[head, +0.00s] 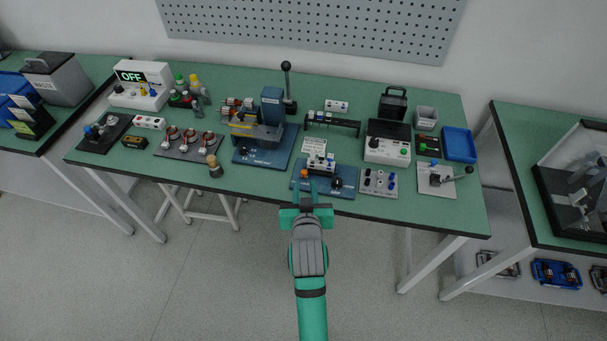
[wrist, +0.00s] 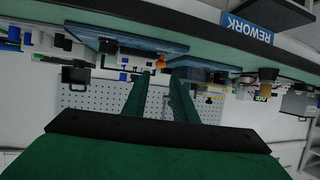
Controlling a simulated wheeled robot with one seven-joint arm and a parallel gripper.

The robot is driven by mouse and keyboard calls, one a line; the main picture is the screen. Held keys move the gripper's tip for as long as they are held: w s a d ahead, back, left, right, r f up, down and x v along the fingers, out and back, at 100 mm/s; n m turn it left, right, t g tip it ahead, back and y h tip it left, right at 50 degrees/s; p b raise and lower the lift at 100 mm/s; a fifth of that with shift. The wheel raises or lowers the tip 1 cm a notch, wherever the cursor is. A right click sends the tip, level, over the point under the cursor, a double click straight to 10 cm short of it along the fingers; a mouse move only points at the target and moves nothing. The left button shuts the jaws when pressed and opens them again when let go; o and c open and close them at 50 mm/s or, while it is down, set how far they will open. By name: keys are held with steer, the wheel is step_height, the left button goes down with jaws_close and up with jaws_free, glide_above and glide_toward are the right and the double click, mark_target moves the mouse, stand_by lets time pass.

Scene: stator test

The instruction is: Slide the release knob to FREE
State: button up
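A blue fixture plate (head: 348,192) lies at the front edge of the green bench, right of centre. It carries a small orange part (head: 304,173) at its left and a black round knob (head: 337,183) at its right. I cannot tell which is the release knob, and no FREE mark is readable. My gripper (head: 306,190) is at the plate's front left edge, just in front of the orange part. In the wrist view, its two green fingers (wrist: 162,80) are apart with nothing between them. An orange part (wrist: 160,58) shows just beyond the fingertips there.
Left of the fixture stands a blue-based press (head: 262,158). A panel with several knobs (head: 379,182) is close on the right, then a lever plate (head: 437,178). A wooden-handled tool (head: 214,167) stands at the left front edge. The floor before the bench is clear.

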mark_target(304, 172)
steer(key=x, duration=0.7)
steer(key=shift+w+f, duration=0.1)
steer(key=shift+w, duration=0.2)
jaws_close()
